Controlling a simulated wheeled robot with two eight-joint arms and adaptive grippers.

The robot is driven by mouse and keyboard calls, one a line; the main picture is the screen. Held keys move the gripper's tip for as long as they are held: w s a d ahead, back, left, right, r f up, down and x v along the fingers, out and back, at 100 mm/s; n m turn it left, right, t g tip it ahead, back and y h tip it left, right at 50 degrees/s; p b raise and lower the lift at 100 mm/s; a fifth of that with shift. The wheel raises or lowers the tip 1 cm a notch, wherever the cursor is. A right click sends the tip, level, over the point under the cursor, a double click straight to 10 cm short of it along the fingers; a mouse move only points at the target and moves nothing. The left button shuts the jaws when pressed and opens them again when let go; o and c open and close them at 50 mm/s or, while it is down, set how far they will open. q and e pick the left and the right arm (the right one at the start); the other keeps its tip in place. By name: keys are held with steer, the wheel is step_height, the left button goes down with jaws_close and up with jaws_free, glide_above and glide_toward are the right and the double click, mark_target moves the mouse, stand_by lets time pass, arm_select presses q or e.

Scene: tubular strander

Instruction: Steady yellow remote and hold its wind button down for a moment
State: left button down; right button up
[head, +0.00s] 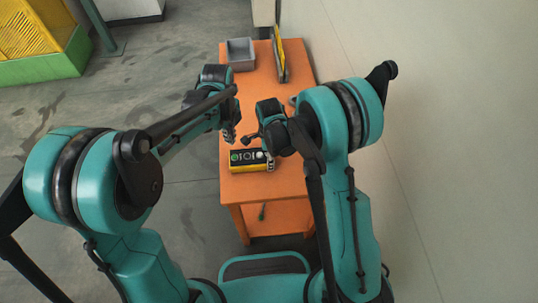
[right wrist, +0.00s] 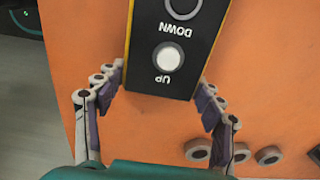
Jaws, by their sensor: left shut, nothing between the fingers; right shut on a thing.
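The yellow remote (head: 246,167) lies on the orange table near its front edge, its black button face up. In the head view it has a green button (head: 234,156) at its left end and a white one at its right end. My right gripper (right wrist: 161,77) is shut on the remote's end, one finger on each side, beside the white button marked UP (right wrist: 169,57). The label DOWN is beyond it; the green button is outside the right wrist view. My left gripper (head: 230,139) is shut and empty, close to the remote's green-button end; I cannot tell whether it touches.
The orange table (head: 235,187) carries a grey bin (head: 240,52) and an upright yellow-edged panel (head: 279,58) at the back. Several small grey rings (right wrist: 235,152) lie beside the remote. A pale wall is close on the right; open floor is on the left.

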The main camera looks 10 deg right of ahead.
mark_target(232, 157)
stand_by(0.8)
arm_select(q)
steer(key=n+h, duration=0.3)
steer(key=n, duration=0.3)
steer(key=n+t+h, duration=0.1)
steer(key=n+h, duration=0.2)
steer(key=n, duration=0.3)
steer(key=a+r+n+t+h, duration=0.1)
steer(key=n+h, duration=0.2)
steer(key=n, duration=0.3)
steer(key=shift+n, duration=0.4)
steer(key=shift+f, duration=0.1)
steer(key=shift+f, duration=4.3)
steer(key=shift+f, duration=0.15)
